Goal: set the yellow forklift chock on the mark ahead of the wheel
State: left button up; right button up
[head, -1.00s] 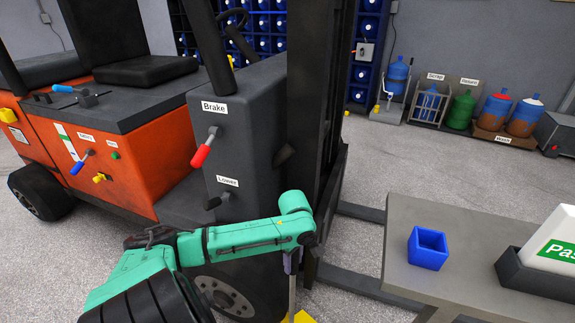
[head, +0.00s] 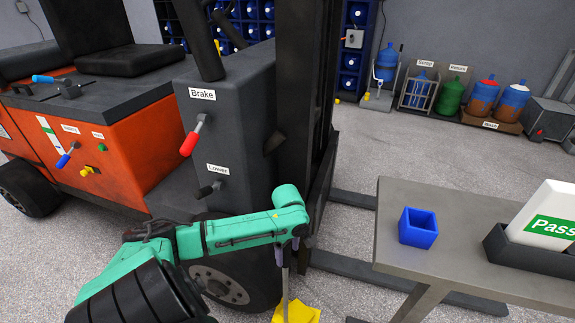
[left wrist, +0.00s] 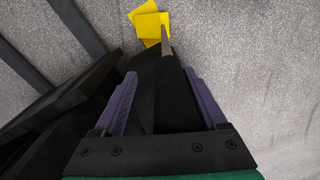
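The yellow forklift chock (head: 299,313) shows at the bottom edge of the head view, partly cut off, to the right of the forklift's front wheel (head: 222,284). A thin grey rod (head: 285,288) rises from it to my left gripper (head: 284,252). In the left wrist view the chock (left wrist: 148,24) lies beyond the fingertips at the top. My left gripper (left wrist: 161,76) has its purple fingers on either side of a dark handle that leads toward the rod and chock. I cannot tell whether the chock touches the floor. I see no floor mark. My right gripper is out of view.
The orange forklift (head: 120,165) stands close on the left; its dark mast (head: 308,110) rises beside my gripper. Its forks (head: 370,272) run low under a grey table (head: 460,215) bearing a blue box (head: 418,228). Open floor (head: 400,150) lies behind the table.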

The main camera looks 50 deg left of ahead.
pick_arm(q)
jog(key=shift+r, duration=0.15)
notch_tip(320, 180, up, 12)
jog(key=p, duration=0.2)
jog(key=shift+p, duration=0.3)
jog(key=shift+s+f, duration=0.1)
jog(key=shift+f, duration=0.1)
